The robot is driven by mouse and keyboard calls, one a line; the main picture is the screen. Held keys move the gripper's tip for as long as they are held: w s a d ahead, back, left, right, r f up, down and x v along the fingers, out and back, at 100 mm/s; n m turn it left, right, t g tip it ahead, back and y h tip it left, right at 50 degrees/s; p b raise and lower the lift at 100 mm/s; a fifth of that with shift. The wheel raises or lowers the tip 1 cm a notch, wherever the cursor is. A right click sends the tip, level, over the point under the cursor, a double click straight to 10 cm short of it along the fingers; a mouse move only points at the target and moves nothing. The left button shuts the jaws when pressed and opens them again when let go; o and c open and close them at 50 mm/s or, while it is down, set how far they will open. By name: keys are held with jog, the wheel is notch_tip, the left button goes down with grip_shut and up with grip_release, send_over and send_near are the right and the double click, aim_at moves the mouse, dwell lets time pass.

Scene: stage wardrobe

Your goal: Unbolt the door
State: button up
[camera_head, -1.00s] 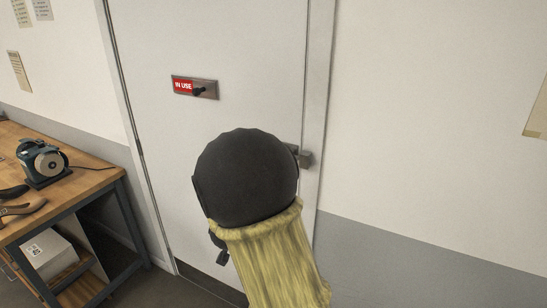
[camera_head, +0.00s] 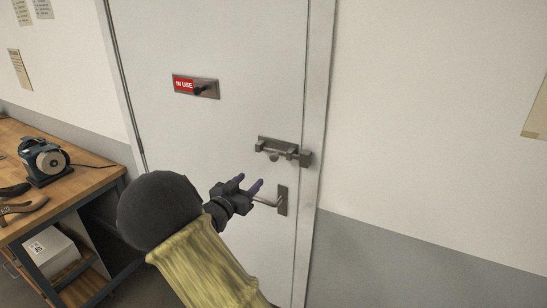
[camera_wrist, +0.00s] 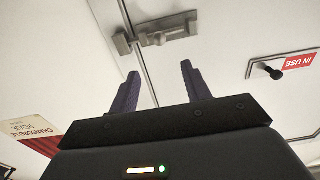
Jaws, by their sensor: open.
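The white door (camera_head: 215,40) is shut in its frame. A grey metal slide bolt (camera_head: 279,147) is on the door near its right edge, its end reaching the catch (camera_head: 305,158) on the frame. A small round knob (camera_head: 274,156) hangs below the bolt. My gripper (camera_head: 250,182) is open and empty, below and left of the bolt and in front of the lever handle (camera_head: 281,201). In the wrist view, the bolt (camera_wrist: 165,29) lies beyond my fingertips (camera_wrist: 160,68), apart from them.
An "IN USE" slider sign (camera_head: 195,87) is on the door at upper left.

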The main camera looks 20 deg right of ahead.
aim_at(272, 158)
jog(key=p+x, duration=0.5)
jog(key=x, duration=1)
jog(key=shift+w+d+r, duration=0.1)
jog(key=shift+w+d, duration=0.05)
jog(key=shift+w+d+p, duration=0.3)
jog(key=shift+d+p, duration=0.05)
jog(key=shift+c, duration=0.2)
grip_shut()
